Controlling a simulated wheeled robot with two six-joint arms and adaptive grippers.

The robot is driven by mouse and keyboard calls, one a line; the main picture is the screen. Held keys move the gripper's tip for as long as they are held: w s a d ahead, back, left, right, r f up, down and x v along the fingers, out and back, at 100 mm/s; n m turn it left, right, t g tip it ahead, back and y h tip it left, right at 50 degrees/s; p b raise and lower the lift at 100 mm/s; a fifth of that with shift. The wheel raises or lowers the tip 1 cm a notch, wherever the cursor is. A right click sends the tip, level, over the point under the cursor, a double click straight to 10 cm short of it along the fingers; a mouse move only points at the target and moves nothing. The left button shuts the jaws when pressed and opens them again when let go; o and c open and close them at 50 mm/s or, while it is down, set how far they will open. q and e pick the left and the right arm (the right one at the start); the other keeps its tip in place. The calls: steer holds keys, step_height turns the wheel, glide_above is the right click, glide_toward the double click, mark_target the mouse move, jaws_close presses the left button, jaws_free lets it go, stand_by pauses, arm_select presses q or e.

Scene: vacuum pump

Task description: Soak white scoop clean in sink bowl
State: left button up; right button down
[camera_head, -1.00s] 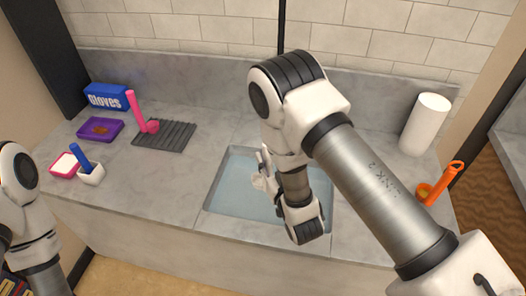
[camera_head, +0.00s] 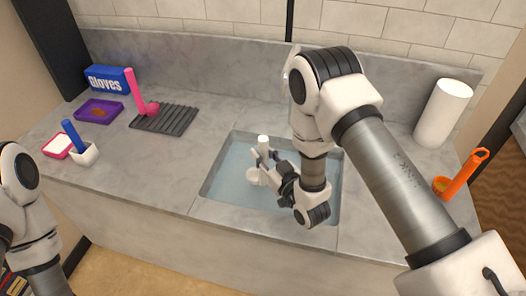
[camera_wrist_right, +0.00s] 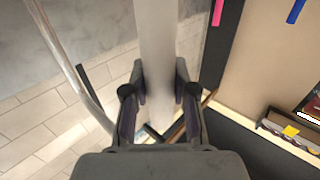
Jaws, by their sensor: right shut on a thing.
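The white scoop (camera_head: 254,177) is in the sink bowl (camera_head: 207,190), its handle standing roughly upright and its cup low, at or near the water. How deep the cup sits is hard to tell. My right gripper (camera_head: 267,160) is shut on the scoop's handle. In the right wrist view the pale handle (camera_wrist_right: 157,45) runs between the two fingers (camera_wrist_right: 160,100). My left gripper is not in view; only my left arm's links show at the left edge.
Left on the counter are a blue glove box (camera_head: 108,79), purple tray (camera_head: 98,111), ribbed black mat (camera_head: 165,120) with a pink scoop (camera_head: 135,92), and white holder (camera_head: 85,156) with a blue handle. Right are a paper roll (camera_head: 443,113) and orange scoop (camera_head: 465,172).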

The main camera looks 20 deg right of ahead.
mark_target(264, 137)
step_height(264, 137, down, 7)
steer(key=b, duration=0.4)
steer(key=shift+b, duration=0.4)
stand_by(3.0)
step_height(264, 137, up, 14)
steer(key=p, duration=1)
steer(key=shift+r, duration=0.1)
stand_by(0.3)
